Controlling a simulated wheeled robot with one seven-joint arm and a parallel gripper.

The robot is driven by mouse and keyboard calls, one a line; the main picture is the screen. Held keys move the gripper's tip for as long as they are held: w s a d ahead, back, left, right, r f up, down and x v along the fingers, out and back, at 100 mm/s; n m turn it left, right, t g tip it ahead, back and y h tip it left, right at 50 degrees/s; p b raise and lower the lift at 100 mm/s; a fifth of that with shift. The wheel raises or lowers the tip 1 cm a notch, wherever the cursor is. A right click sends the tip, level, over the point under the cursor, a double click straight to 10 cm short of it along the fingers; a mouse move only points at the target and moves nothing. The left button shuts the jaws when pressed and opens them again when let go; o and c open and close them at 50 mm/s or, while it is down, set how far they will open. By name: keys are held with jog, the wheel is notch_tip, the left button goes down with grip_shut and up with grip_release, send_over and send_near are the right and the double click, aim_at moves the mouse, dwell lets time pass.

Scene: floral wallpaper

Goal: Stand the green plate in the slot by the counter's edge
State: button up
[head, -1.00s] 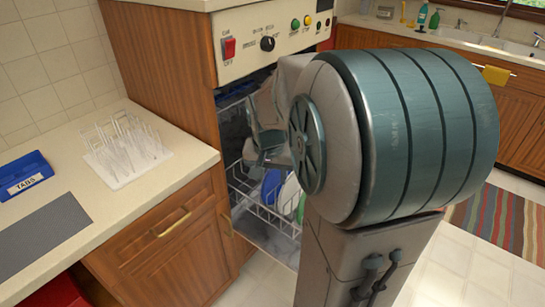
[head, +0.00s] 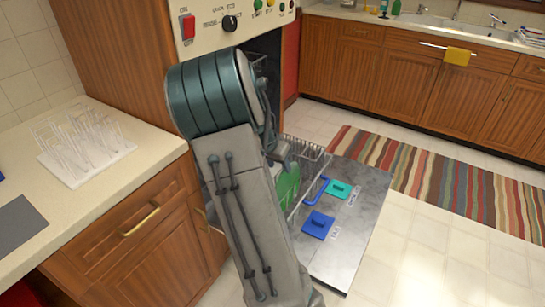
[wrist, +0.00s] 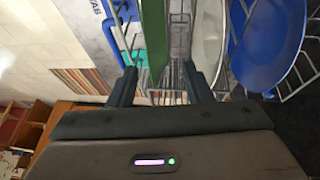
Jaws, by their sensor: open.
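The green plate (head: 287,187) stands on edge in the pulled-out dishwasher rack (head: 312,160), partly hidden by my arm. In the wrist view the green plate (wrist: 154,40) is seen edge-on, between the two fingers of my gripper (wrist: 160,70). The fingers are apart, with gaps on both sides of the plate. In the head view my arm hides most of the gripper. A white rack with clear upright dividers (head: 88,152) stands on the counter (head: 140,165) near its edge; its slots look empty.
A white plate (wrist: 208,40) and a blue plate (wrist: 268,42) stand right of the green one in the wrist view. The lowered dishwasher door (head: 350,225) carries blue and teal parts. A grey mat (head: 18,225) lies on the counter's left.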

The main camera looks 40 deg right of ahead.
aim_at(283, 173)
jog(key=x, duration=0.6)
jog(key=shift+f+b, duration=0.25)
jog(key=shift+b, duration=0.05)
grip_shut()
jog(key=shift+d+r+p, duration=0.1)
jog(key=shift+r+p, duration=0.9)
jog(key=shift+r, duration=0.6)
notch_tip(283, 173, up, 10)
jog(key=p, duration=0.6)
jog(key=shift+p, duration=0.3)
dwell(0.4)
jog(key=shift+f, duration=0.1)
